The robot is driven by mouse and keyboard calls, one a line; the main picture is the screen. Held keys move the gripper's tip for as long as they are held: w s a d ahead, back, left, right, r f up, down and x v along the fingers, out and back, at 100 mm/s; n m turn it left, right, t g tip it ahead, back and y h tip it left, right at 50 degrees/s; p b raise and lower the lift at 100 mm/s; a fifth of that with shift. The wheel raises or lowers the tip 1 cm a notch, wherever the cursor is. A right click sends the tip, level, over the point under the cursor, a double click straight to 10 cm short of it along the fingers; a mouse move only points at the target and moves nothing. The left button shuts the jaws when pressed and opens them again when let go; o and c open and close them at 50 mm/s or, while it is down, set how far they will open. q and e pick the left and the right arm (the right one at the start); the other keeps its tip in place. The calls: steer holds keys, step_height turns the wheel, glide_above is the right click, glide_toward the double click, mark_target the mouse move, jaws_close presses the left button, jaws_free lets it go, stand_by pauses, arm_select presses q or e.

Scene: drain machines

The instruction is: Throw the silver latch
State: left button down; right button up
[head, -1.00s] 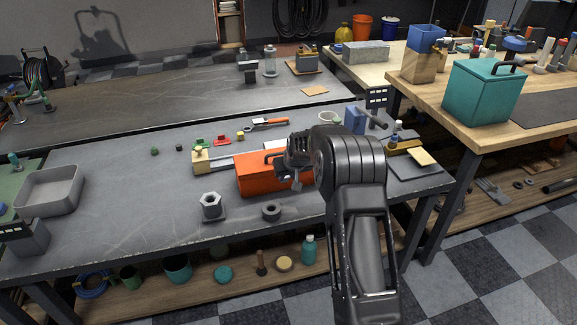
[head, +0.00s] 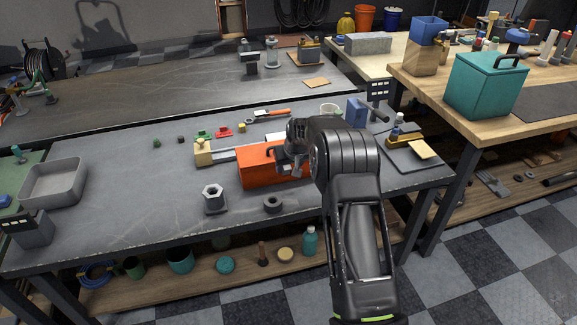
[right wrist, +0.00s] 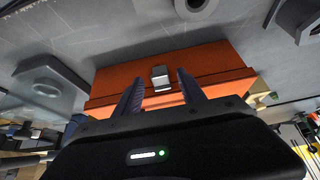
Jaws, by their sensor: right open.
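An orange toolbox (head: 258,168) lies on the grey workbench, partly hidden in the head view by my right gripper and arm. In the right wrist view the toolbox (right wrist: 115,80) fills the middle. A small silver latch (right wrist: 161,73) sits on it, showing between my two fingers. In the head view the right gripper (head: 288,166) is over the toolbox's right part. My left gripper is not in view.
A hex nut on a stand (head: 213,199) and a dark ring (head: 272,204) stand in front of the toolbox. A wooden block with a metal bar (head: 204,152) is to its left. A grey tray (head: 55,183) lies far left, with bare bench between.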

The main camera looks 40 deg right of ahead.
steer(key=v, duration=0.7)
steer(key=shift+s+r+b, duration=0.2)
steer(key=shift+r+b, duration=0.1)
steer(key=shift+a, duration=0.1)
stand_by(0.4)
